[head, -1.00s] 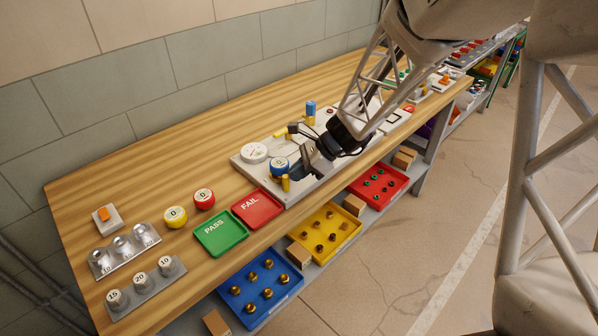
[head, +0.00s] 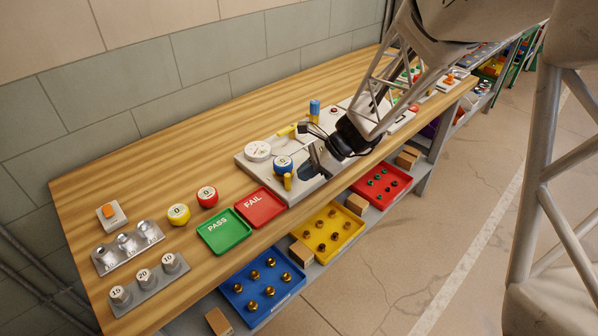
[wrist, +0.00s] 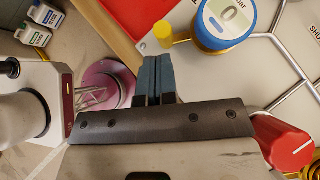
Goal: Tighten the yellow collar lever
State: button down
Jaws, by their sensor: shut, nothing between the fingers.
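A yellow lever-like piece (head: 288,182) stands at the near edge of the light panel, next to the blue round gauge (head: 284,161). In the wrist view the yellow piece (wrist: 163,31) has a round end and a short arm pointing toward the blue gauge (wrist: 226,18), whose display reads 0. My gripper (wrist: 154,60) is shut and empty, its dark fingertips just short of the yellow piece in the picture; I cannot tell whether they touch. In the head view my gripper (head: 316,160) hangs over the panel, right of the blue gauge, and hides part of the panel.
The panel (head: 262,177) also carries a white dial (head: 257,151) and a blue-topped yellow post (head: 314,110). A red knob (wrist: 288,143) is at lower right in the wrist view. Red FAIL (head: 260,206) and green PASS (head: 224,232) trays lie left of the panel.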

jog(key=shift+w+d+r, duration=0.1)
jog(key=shift+w+d, duration=0.1)
jog(key=shift+d, duration=0.9)
jog(key=s+v, duration=0.1)
jog(key=v, duration=0.8)
jog(key=shift+w+d+r, duration=0.2)
jog(key=shift+d+r, duration=0.05)
jog(key=shift+r, duration=0.1)
jog(key=s+d+r+n+t+h, duration=0.1)
jog(key=s+d+r+n+h, duration=0.2)
jog(key=s, duration=0.6)
jog(key=s+d+r+n+t+h, duration=0.1)
jog(key=s+d+r+n+h, duration=0.2)
jog(key=s+n, duration=0.4)
jog(key=s+d+r+n+t+h, duration=0.2)
jog(key=s+n, duration=0.3)
jog(key=s, duration=0.6)
jog(key=shift+s+d+r+n+h, duration=0.3)
jog(key=shift+d+r+n+h, duration=0.1)
jog(key=shift+d+r+h, duration=0.25)
